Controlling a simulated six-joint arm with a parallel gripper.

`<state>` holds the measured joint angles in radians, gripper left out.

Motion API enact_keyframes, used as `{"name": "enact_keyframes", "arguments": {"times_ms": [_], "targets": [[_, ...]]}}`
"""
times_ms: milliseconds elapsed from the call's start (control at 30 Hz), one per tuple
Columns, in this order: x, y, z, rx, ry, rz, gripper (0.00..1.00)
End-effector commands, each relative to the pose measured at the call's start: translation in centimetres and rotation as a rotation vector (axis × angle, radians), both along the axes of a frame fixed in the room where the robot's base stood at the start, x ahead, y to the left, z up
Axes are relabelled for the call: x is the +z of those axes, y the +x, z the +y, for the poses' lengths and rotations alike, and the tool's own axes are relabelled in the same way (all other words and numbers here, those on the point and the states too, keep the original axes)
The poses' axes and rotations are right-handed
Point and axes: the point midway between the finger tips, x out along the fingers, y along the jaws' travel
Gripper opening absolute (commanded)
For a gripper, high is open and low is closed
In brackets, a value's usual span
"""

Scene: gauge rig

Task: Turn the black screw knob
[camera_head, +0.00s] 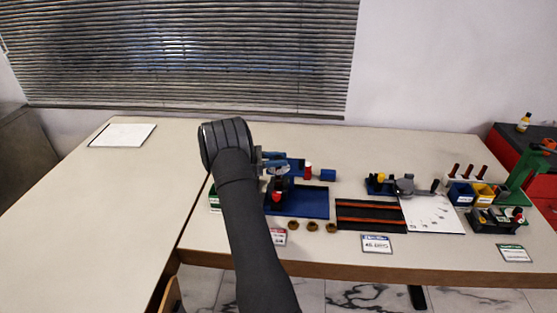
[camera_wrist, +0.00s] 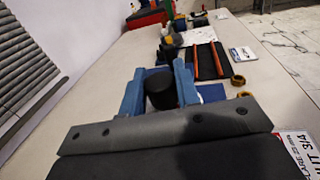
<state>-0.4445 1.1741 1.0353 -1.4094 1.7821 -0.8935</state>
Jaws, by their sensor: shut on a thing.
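The black screw knob (camera_wrist: 161,92) is a dark round cylinder in the wrist view. It sits between the two blue fingers of my gripper (camera_wrist: 159,78), which is shut on it. In the head view my gripper (camera_head: 272,160) is over the back left of the blue base plate (camera_head: 310,207). There my arm and fingers hide most of the fixture, and I cannot make out the knob clearly. How far the knob is turned cannot be seen.
A red and white cylinder (camera_head: 308,171) and a blue block (camera_head: 328,175) stand right of my gripper. Several brass nuts (camera_head: 312,227) lie in front. A black mat with orange strips (camera_head: 370,222), a white sheet (camera_head: 425,222) and bins (camera_head: 461,194) are further right. The left table is mostly clear.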

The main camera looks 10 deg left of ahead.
Motion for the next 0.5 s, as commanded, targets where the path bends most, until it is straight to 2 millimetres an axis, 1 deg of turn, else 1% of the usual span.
{"name": "enact_keyframes", "arguments": {"times_ms": [200,500], "targets": [[-0.11,0.04,0.0,-0.138,0.0,-0.001,0.06],[-0.01,0.01,0.03,-0.233,-0.001,-0.001,0.06]]}}
